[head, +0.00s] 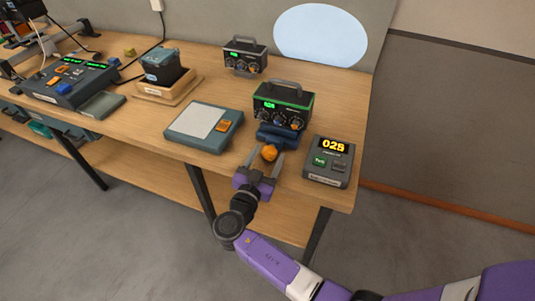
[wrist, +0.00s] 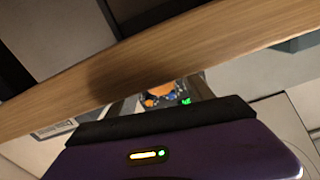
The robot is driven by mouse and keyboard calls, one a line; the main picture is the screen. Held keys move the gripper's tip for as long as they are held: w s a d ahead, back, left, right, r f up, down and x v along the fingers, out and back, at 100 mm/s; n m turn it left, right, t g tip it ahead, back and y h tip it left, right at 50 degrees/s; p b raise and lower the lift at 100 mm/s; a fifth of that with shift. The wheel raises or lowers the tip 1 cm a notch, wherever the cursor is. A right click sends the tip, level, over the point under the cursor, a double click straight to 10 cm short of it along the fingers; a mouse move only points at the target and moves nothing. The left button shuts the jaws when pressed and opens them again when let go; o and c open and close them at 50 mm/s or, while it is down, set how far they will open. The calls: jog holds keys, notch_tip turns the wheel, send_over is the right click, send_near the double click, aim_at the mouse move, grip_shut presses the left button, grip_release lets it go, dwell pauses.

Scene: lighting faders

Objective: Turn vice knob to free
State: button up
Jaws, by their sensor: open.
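The orange vice knob (head: 269,153) faces the table's front edge, on the front of the dark blue vice (head: 277,136). The vice stands under a dark device with a green top edge and a handle (head: 283,104), which appears to sit in it. My gripper (head: 267,159) is open, with one finger on each side of the knob in the head view. Whether the fingers touch it I cannot tell. In the wrist view, orange (wrist: 160,91) shows beyond the dark gripper edge, partly hidden; any marking on the knob cannot be read.
A grey scale-like pad (head: 205,127) lies to the left. A second handled device (head: 245,56) stands behind.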

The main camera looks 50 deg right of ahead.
jog(key=shift+d, duration=0.2)
grip_shut()
jog(key=shift+f+n+b, duration=0.1)
jog(key=shift+n+b, duration=0.2)
jog(key=shift+a+n+b, duration=0.1)
jog(key=shift+n+b, duration=0.5)
jog(key=shift+n, duration=0.2)
jog(key=shift+w+n+b, duration=0.1)
jog(key=shift+n+b, duration=0.6)
jog(key=shift+n, duration=1.1)
